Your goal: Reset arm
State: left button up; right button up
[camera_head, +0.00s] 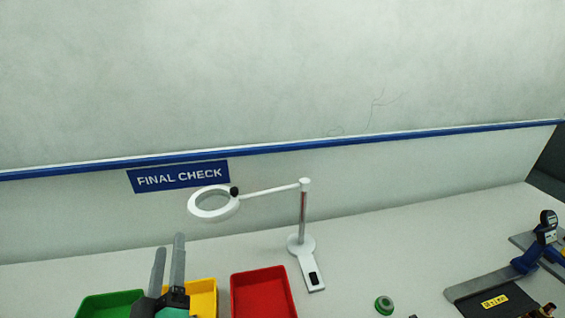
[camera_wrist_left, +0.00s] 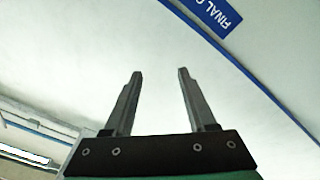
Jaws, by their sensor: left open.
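My left gripper (camera_head: 169,262) rises from the bottom edge of the head view, in front of the green and yellow bins. Its two grey fingers point up and stand apart with nothing between them. In the left wrist view the open left gripper (camera_wrist_left: 160,85) shows both fingers against a pale wall, with no object between them. My right gripper does not show in either view.
A green bin (camera_head: 92,304), a yellow bin (camera_head: 206,296) and a red bin (camera_head: 264,291) line the front. A white magnifier lamp (camera_head: 303,220) stands behind them. A green round part (camera_head: 384,304) and a blue tool (camera_head: 530,257) lie right. A FINAL CHECK sign (camera_head: 179,177) hangs behind.

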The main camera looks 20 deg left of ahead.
pick_arm(q)
jog(key=s+d+r+m+t+h, duration=0.1)
jog(key=d+r+t, duration=0.15)
jog(key=r, duration=0.85)
jog(key=s+d+r+m+t+h, duration=0.1)
jog(key=r+t, duration=0.3)
jog(key=r, duration=0.7)
jog(key=s+d+r+m+t+h, duration=0.45)
jog(key=d+r+m+h, duration=0.3)
jog(key=m+h, duration=0.35)
notch_tip(320, 180, up, 20)
jog(key=m+y+p, duration=0.1)
jog(key=p, duration=1.9)
jog(key=shift+s+a+m+g, duration=0.3)
jog(key=shift+a+m+g, duration=0.1)
jog(key=shift+f, duration=0.1)
